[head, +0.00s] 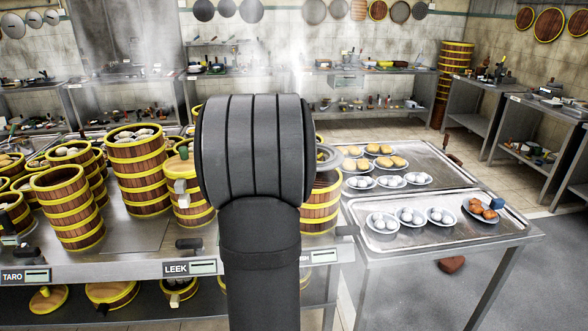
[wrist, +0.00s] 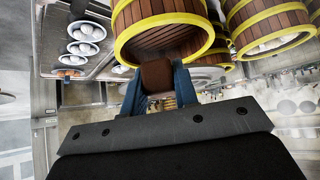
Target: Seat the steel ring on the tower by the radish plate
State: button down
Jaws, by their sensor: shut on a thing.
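My gripper (wrist: 157,88) has its blue fingers shut on a brown block (wrist: 157,74) in the wrist view. I cannot tell whether this block is a grip on the steel ring. In the head view my arm hides the gripper. A round grey steel piece, apparently the steel ring (head: 329,157), shows just right of my arm, at the top of the wooden tower (head: 320,205) with yellow bands. My arm hides part of both, and I cannot tell whether the ring rests on the tower. The radish plate (head: 322,256) is at the counter edge below this tower, partly covered.
The leek tower (head: 190,205) stands left of my arm, near the leek plate (head: 190,267). A tall tower (head: 137,175) and several others crowd the left. Plates of buns (head: 382,222) fill the trays at right. A brown block (head: 455,160) lies on the far tray.

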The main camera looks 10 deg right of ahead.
jog(key=shift+f, duration=3.3)
jog(key=c, duration=1.1)
grip_release()
jog(key=shift+o, duration=0.2)
jog(key=shift+f, duration=0.1)
jog(key=shift+s, duration=0.1)
jog(key=v, duration=1.7)
jog(key=shift+r, duration=0.25)
